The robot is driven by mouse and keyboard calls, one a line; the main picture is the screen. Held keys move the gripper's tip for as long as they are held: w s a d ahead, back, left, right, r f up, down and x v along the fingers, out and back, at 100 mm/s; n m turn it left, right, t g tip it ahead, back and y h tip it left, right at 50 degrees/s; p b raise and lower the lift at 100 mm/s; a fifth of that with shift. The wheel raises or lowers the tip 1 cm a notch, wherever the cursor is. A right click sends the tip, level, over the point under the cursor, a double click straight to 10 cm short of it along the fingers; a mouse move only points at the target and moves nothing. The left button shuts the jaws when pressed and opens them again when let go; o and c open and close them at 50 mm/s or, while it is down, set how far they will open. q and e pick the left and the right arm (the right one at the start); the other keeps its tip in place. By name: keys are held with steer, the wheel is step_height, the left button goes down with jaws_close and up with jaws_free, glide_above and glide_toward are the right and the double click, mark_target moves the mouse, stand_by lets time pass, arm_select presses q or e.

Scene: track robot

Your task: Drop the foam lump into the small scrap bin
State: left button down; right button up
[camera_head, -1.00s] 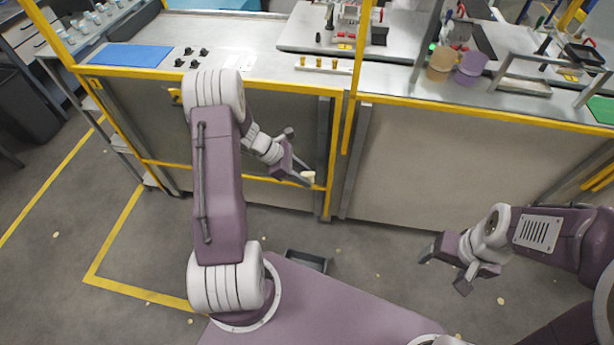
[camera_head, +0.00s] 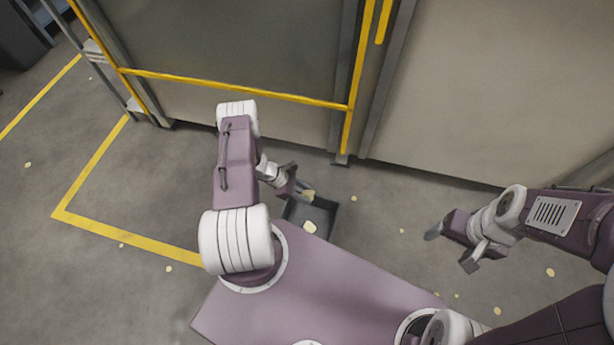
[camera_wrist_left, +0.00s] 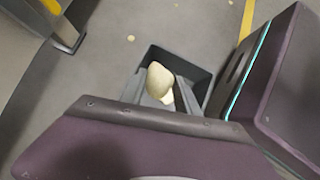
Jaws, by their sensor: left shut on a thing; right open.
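My left gripper (camera_head: 302,193) is shut on a pale cream foam lump (camera_head: 309,196). The lump also shows between the fingers in the left wrist view (camera_wrist_left: 159,79). The small dark scrap bin (camera_head: 329,213) is open-topped and sits at the edge of my purple base. The held lump appears over the bin's far left part in the head view, and over its opening in the left wrist view (camera_wrist_left: 196,71). Another pale piece (camera_head: 309,227) shows inside the bin, partly hidden by the held lump in the wrist view. My right gripper (camera_head: 451,248) is open and empty at the right.
Several small pale scraps (camera_head: 354,198) lie scattered on the grey floor. Yellow tape (camera_head: 130,237) marks the floor at left.

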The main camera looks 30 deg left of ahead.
arm_select(q)
step_height(320, 180, down, 12)
steer(key=s+b, duration=0.2)
steer(key=b, duration=0.5)
steer(key=shift+d+r+b, duration=0.15)
steer(key=shift+d+b, duration=0.2)
steer(key=shift+d, duration=0.05)
arm_select(e)
step_height(320, 180, down, 10)
steer(key=shift+r, duration=0.2)
arm_select(q)
steer(key=c, duration=0.8)
jaws_free()
steer(key=p+v, duration=0.5)
steer(key=v, duration=0.4)
steer(key=shift+r, duration=0.1)
arm_select(e)
step_height(320, 180, up, 5)
steer(key=shift+f, duration=0.1)
